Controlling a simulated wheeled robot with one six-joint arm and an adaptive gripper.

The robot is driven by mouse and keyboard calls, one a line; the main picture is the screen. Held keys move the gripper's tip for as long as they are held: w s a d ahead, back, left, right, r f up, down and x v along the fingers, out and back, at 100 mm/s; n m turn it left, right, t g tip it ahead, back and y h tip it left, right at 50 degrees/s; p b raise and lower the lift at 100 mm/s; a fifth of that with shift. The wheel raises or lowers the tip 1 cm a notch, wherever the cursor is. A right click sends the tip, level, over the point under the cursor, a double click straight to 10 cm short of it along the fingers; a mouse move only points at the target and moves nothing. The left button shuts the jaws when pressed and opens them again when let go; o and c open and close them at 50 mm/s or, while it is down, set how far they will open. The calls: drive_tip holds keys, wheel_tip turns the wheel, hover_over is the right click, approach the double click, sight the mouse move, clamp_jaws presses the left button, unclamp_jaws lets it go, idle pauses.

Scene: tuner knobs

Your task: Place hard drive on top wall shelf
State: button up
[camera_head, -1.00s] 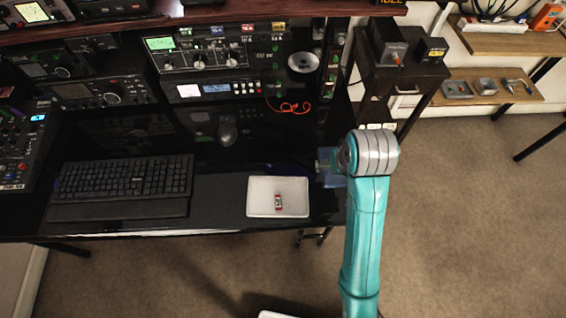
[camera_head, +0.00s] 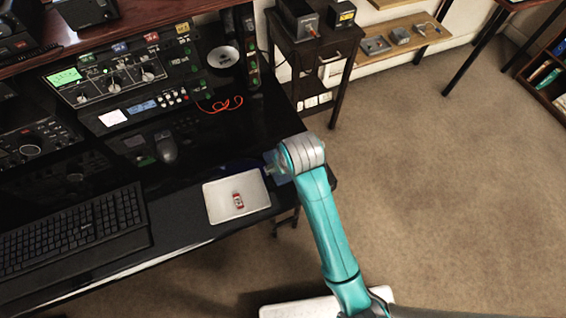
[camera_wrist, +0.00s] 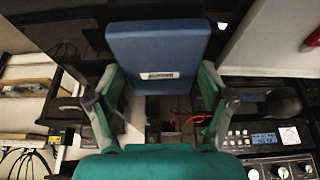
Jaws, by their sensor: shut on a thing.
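The hard drive (camera_wrist: 158,52) is a blue slab with a white label, held upright between the two green fingers of my gripper (camera_wrist: 158,98) in the wrist view. In the head view my gripper (camera_head: 272,165) is mostly hidden behind the wrist joint, above the desk's right end, and a bit of blue shows there. A wooden wall shelf (camera_head: 432,36) at the upper right holds several small grey items. Another wooden shelf above it (camera_head: 388,3) is mostly cut off by the frame's top edge.
A dark cabinet (camera_head: 318,52) with two black boxes on it stands between desk and shelves. The black desk (camera_head: 190,190) holds a keyboard (camera_head: 75,232), radio gear and a white tray (camera_head: 222,214) with a small red item. Open carpet (camera_head: 440,180) lies to the right.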

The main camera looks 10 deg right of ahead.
drive_tip(key=shift+f, duration=0.2)
drive_tip(key=shift+f, duration=0.1)
drive_tip(key=o, duration=1.2)
